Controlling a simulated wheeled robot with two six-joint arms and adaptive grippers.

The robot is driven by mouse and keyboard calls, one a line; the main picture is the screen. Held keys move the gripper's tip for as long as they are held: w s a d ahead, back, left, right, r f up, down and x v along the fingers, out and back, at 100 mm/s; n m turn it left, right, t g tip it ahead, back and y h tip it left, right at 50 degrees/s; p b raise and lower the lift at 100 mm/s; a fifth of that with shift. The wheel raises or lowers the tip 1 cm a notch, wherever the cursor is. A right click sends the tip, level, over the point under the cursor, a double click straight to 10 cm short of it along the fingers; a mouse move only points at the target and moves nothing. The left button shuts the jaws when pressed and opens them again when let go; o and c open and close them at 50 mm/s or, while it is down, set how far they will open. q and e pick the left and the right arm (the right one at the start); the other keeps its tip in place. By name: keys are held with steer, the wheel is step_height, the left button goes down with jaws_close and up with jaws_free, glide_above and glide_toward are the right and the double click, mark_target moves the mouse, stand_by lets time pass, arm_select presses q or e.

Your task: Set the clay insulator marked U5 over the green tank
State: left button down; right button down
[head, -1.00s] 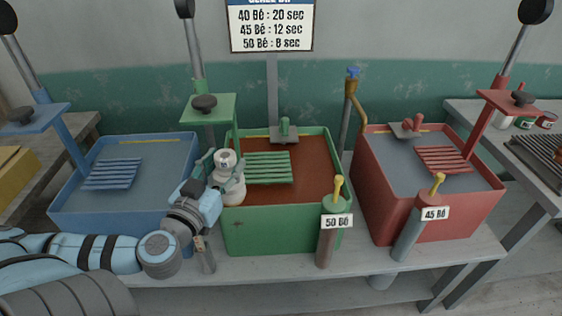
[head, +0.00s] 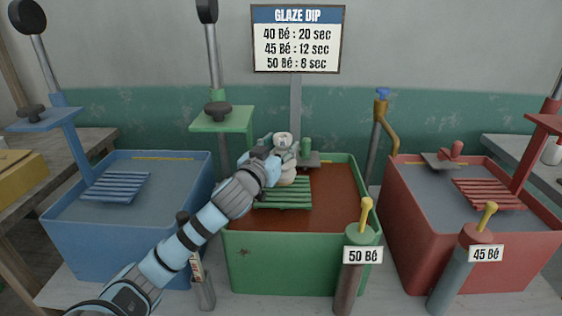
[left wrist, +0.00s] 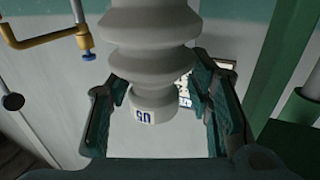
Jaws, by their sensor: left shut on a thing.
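The pale clay insulator (head: 285,173) is held upright by my left gripper (head: 272,161), above the back part of the green tank (head: 285,262). It is over or just behind the green slatted rack (head: 285,192); I cannot tell whether it touches the rack. In the left wrist view the ribbed insulator (left wrist: 148,52) stands between the two fingers of the gripper (left wrist: 160,88). A small label (left wrist: 145,116) shows on its end, upside down and not surely readable. The green tank holds brown-red glaze (head: 335,200). My right gripper is not in view.
A blue tank (head: 130,245) stands left and a red tank (head: 450,250) right, both with grey glaze. Hydrometer cylinders marked 50 Bé (head: 350,285) and 45 Bé (head: 455,280) stand in front. A glaze dip sign (head: 297,38) and lever posts rise behind.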

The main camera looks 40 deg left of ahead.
arm_select(q)
steer(key=shift+w+f, duration=0.1)
steer(key=shift+w, duration=0.3)
step_height(320, 180, down, 3)
steer(key=shift+s+f+b, duration=0.1)
steer(key=shift+f+b, duration=0.1)
steer(key=shift+b, duration=0.55)
steer(key=shift+r, duration=0.1)
steer(key=c, duration=0.8)
jaws_free()
